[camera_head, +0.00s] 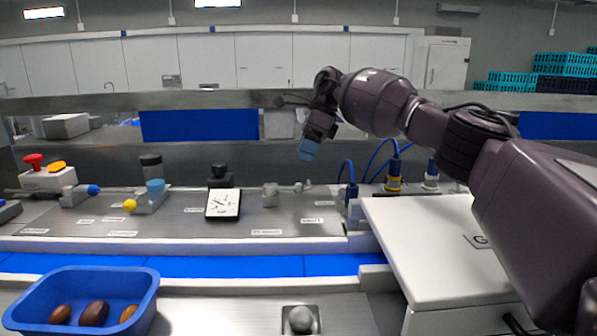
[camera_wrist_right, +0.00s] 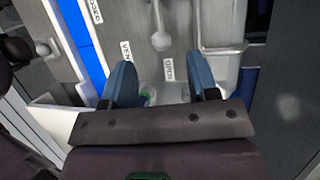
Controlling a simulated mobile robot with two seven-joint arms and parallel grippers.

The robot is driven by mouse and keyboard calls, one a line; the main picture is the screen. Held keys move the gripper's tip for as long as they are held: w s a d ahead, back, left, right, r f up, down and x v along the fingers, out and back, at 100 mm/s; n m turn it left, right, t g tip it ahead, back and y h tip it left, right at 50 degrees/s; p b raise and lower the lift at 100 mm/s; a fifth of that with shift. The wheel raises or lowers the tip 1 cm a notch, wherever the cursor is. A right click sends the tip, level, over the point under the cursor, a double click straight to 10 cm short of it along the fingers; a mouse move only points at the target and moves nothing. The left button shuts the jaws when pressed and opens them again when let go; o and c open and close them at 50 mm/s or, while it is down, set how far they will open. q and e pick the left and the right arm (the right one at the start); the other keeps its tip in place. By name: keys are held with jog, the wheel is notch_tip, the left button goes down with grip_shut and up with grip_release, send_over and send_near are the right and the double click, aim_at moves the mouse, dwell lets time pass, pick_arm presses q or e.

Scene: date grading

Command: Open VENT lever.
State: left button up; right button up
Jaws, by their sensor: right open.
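My right gripper (camera_head: 308,150) reaches in from the right and hangs in the air above the right end of the control panel, with its blue fingers downward. In the right wrist view the two blue fingers (camera_wrist_right: 164,82) are apart, with nothing held between them. A label that seems to read VENT (camera_wrist_right: 125,53) lies just past the left finger. A grey lever with a round knob (camera_wrist_right: 160,41) shows beyond the fingertips, apart from them. In the head view small grey levers (camera_head: 300,187) stand below my gripper. I cannot tell for sure which one is VENT. My left gripper is not in view.
A dial gauge (camera_head: 223,204), a yellow-knobbed lever (camera_head: 131,206) and a red button (camera_head: 33,160) stand farther left on the panel. Blue cables and connectors (camera_head: 394,178) rise at the right, beside a white box (camera_head: 425,240). A blue tray (camera_head: 150,290) holds dates.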

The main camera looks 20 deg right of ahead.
jog(key=shift+v, duration=1.3)
jog(key=shift+f, duration=0.1)
